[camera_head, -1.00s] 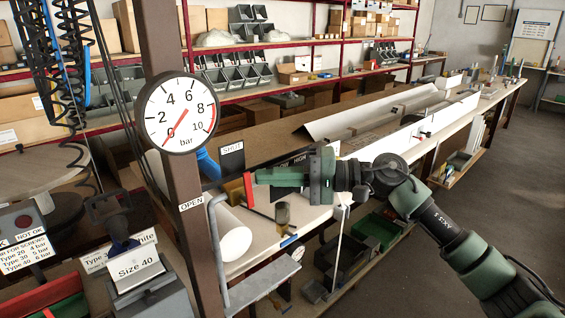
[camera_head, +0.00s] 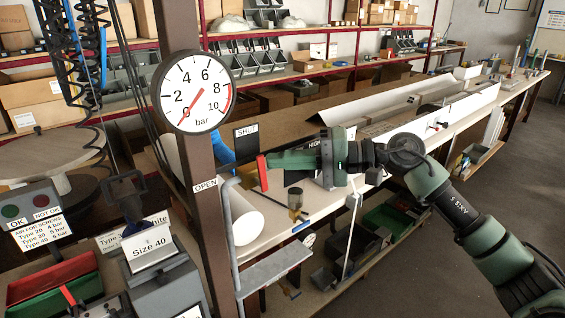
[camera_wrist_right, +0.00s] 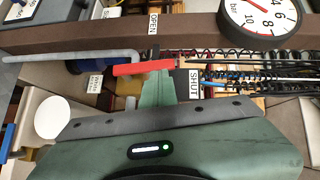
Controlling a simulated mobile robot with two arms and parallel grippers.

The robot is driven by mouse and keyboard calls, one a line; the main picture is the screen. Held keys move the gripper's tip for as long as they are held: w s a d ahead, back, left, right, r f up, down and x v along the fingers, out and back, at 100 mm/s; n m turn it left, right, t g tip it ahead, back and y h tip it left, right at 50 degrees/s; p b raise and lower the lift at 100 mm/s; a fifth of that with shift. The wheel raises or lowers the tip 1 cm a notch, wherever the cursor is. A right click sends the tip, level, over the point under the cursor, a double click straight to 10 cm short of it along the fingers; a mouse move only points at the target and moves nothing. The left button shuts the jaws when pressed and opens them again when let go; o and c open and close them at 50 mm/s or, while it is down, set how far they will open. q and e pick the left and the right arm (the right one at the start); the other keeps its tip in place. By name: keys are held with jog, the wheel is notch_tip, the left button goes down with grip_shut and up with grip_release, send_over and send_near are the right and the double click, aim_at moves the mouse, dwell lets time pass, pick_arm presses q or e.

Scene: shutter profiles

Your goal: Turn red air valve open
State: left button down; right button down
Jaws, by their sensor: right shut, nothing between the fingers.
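The red valve handle (camera_head: 262,173) stands nearly upright beside the dark post, between the OPEN label (camera_head: 205,185) and the SHUT label (camera_head: 246,130). My right gripper (camera_head: 268,160) comes in from the right, shut and empty, with its tip at the handle; I cannot tell whether they touch. In the wrist view the red handle (camera_wrist_right: 143,68) lies across the picture just beyond the green fingertips (camera_wrist_right: 158,77). The pressure gauge (camera_head: 198,91) on the post has its red needle near 0 bar. My left gripper is not in view.
The dark post (camera_head: 190,165) and a grey pipe (camera_head: 229,235) stand close to the handle. A white roll (camera_head: 245,222) lies just behind. A long workbench (camera_head: 330,195) runs to the back right. The floor at right is clear.

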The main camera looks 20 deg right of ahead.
aim_at(261, 166)
jog(key=shift+s+a+r+n+h+b, duration=0.1)
jog(key=shift+s+a+n+h+b, duration=0.1)
jog(key=shift+a+n+h+b, duration=0.5)
jog(key=shift+s+a+r+n+g+h+b, duration=0.2)
jog(key=shift+a+n+g+h+b, duration=0.15)
jog(key=shift+h+b, duration=0.2)
jog(key=a+n+h, duration=0.1)
jog(key=s+a+n+h+b, duration=0.1)
jog(key=h, duration=0.1)
jog(key=shift+a, duration=0.15)
jog(key=shift+s+a+f+n+t+h+b, duration=0.25)
jog(key=shift+a+f+n+h+b, duration=0.35)
jog(key=shift+h, duration=0.3)
jog(key=shift+s+a+f+n+t+h+b, duration=0.1)
jog(key=shift+a+f+n+t+h+b, duration=0.15)
jog(key=shift+a+f+n+h+b, duration=0.5)
jog(key=shift+s+a+f+n+t+h+b, duration=0.1)
jog(key=shift+s+a+n+t+h+b, duration=0.35)
jog(key=shift+h, duration=0.65)
jog(key=shift+w+m, duration=0.25)
jog(key=shift+r, duration=0.15)
